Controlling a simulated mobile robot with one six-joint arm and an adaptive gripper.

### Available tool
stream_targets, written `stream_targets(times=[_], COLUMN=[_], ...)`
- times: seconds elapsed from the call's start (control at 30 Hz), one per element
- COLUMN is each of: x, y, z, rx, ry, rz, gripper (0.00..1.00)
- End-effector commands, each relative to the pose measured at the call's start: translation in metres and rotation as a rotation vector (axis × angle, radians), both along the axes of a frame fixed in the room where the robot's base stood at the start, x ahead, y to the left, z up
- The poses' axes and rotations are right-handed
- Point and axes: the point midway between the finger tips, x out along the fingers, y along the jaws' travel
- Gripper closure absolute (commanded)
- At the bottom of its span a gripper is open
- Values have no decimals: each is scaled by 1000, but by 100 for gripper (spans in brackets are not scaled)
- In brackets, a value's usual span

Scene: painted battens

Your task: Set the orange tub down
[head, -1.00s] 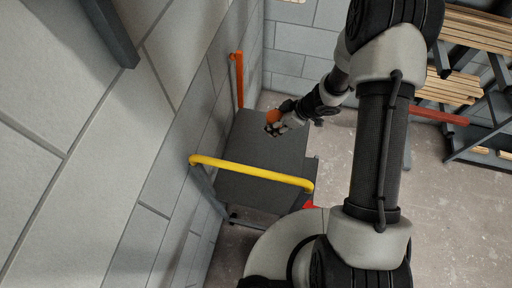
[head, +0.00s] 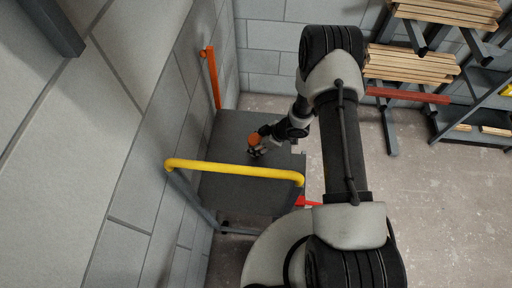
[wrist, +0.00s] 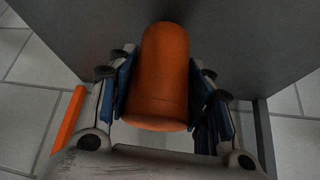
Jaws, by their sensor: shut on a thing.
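The orange tub (head: 254,140) is a plain cylinder held over the dark grey platform top (head: 228,130) in the head view. My gripper (head: 256,150) is shut on it. In the wrist view the tub (wrist: 162,70) fills the middle, with the blue-padded fingers of my gripper (wrist: 160,88) on its left and right sides. The grey top (wrist: 255,35) shows behind it. I cannot tell whether the tub's base touches the top.
A yellow rail (head: 235,170) crosses the platform's near side. An orange post (head: 213,78) stands at its back left, by the block wall (head: 130,150). A rack with timber battens (head: 410,68) and a red bar (head: 408,95) stands at the right. Bare floor (head: 430,190) lies right of the platform.

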Motion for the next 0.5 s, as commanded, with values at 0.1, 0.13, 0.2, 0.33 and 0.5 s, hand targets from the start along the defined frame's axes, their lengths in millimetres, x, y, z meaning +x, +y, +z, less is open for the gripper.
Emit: stream_targets(times=[0.1,0.13,0.2,0.33,0.5], x=[0,1,1,1,0], y=[0,0,0,0,0], z=[-19,-21,-20,-19,-24], rx=[1,1,0,0,1], ry=[-1,-1,-2,-2,-1], rz=[-1,-1,-1,-1,-1], gripper=[88,88,88,88,88])
